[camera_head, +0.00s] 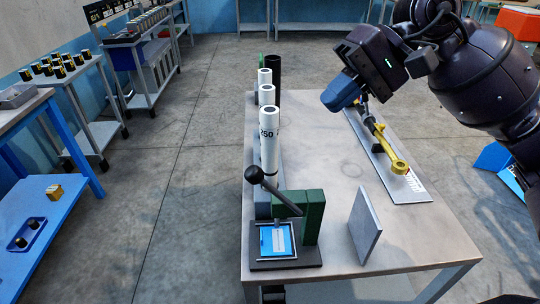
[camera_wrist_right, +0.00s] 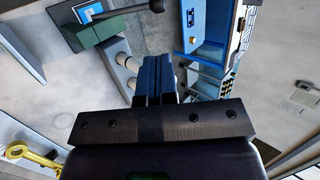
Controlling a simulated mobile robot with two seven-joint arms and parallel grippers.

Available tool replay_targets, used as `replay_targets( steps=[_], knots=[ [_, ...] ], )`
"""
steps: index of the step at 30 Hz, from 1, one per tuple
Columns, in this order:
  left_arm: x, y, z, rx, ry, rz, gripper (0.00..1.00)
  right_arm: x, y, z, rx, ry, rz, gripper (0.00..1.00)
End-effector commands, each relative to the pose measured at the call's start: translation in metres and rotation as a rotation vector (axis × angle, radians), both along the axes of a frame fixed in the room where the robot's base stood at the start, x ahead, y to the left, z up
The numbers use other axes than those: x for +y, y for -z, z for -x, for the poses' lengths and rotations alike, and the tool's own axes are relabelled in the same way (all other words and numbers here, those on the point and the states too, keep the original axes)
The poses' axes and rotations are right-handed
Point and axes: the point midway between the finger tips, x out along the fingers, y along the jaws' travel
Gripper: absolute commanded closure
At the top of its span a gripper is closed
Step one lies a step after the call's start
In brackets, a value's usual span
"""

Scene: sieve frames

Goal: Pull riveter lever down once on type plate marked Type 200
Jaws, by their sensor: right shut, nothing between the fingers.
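The riveter has a green body (camera_head: 313,215) on a dark base near the front left of the table. Its black lever (camera_head: 275,192) slants up to the left and ends in a round knob. A pale type plate (camera_head: 272,240) lies on the riveter's blue bed; its marking is too small to read. The green body (camera_wrist_right: 90,33) and lever knob (camera_wrist_right: 157,5) also show at the top of the right wrist view. My right gripper (camera_head: 340,98) is above the table, back and right of the riveter, apart from it. Its blue fingers (camera_wrist_right: 154,75) are shut and empty. My left gripper is out of view.
White cylinders (camera_head: 269,140), the nearest marked 250, stand along the table's left edge behind the riveter. A grey upright panel (camera_head: 364,226) stands right of the riveter. A yellow tool (camera_head: 392,155) lies on a plate at the right. The middle tabletop is clear.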

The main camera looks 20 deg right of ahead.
Motion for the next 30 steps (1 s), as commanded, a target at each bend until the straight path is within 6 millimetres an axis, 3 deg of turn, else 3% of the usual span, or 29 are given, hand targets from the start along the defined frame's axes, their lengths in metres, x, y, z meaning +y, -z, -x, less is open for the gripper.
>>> replay_targets(
  steps=[5, 21, 30],
  knots=[
    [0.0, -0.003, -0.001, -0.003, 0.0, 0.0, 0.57, 0.012, 0.011, 0.0, 0.001, -0.003, -0.001, 1.0],
    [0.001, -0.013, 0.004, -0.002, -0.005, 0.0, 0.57, 0.08, 0.072, -0.004, 0.002, -0.003, -0.004, 1.0],
    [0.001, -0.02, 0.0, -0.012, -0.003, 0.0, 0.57, 0.1, 0.092, -0.006, 0.001, 0.0, -0.001, 1.0]
  ],
)
